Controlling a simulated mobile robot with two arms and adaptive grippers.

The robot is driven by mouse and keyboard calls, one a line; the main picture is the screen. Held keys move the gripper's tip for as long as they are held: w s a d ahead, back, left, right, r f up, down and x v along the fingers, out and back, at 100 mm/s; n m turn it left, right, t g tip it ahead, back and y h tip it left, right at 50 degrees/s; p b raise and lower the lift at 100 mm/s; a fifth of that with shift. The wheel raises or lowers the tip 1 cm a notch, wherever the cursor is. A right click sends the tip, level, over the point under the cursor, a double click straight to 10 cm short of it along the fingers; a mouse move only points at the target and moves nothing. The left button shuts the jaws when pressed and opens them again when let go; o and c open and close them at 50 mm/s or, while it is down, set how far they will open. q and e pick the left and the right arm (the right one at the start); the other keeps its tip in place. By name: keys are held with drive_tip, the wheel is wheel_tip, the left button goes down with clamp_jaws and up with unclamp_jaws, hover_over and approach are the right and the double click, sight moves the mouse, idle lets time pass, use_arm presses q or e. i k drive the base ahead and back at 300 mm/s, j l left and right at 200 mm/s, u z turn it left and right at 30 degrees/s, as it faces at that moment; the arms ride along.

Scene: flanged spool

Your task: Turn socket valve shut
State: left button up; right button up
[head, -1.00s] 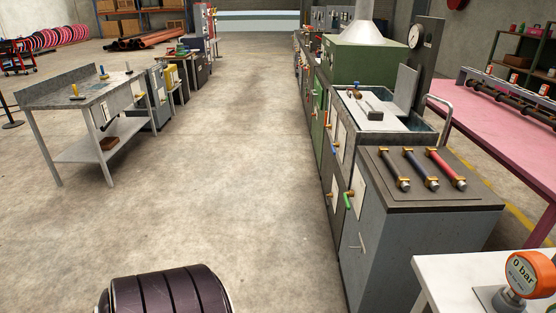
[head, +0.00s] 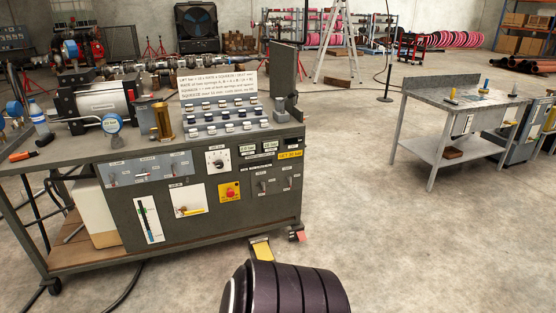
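Neither of my grippers is in view. No part is clearly marked as the socket valve. A yellow lever (head: 190,211) sits on a white plate on the front of the dark green control cart (head: 140,208). It lies roughly level. A white plate with a blue and green vertical strip (head: 148,218) is left of it. A round black knob on a white plate (head: 217,161) and a red button on a yellow plate (head: 230,192) are to its right. Small T-shaped handles, one yellow (head: 451,96), stand on the grey bench (head: 425,95) at the right.
A yellow pedal (head: 262,248) is on the floor by the cart. Open floor (head: 400,245) lies between cart and bench.

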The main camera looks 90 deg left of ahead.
sight(144, 174)
drive_tip(key=u, duration=3.75)
drive_tip(key=i+l, duration=0.1)
drive_tip(key=i, duration=0.3)
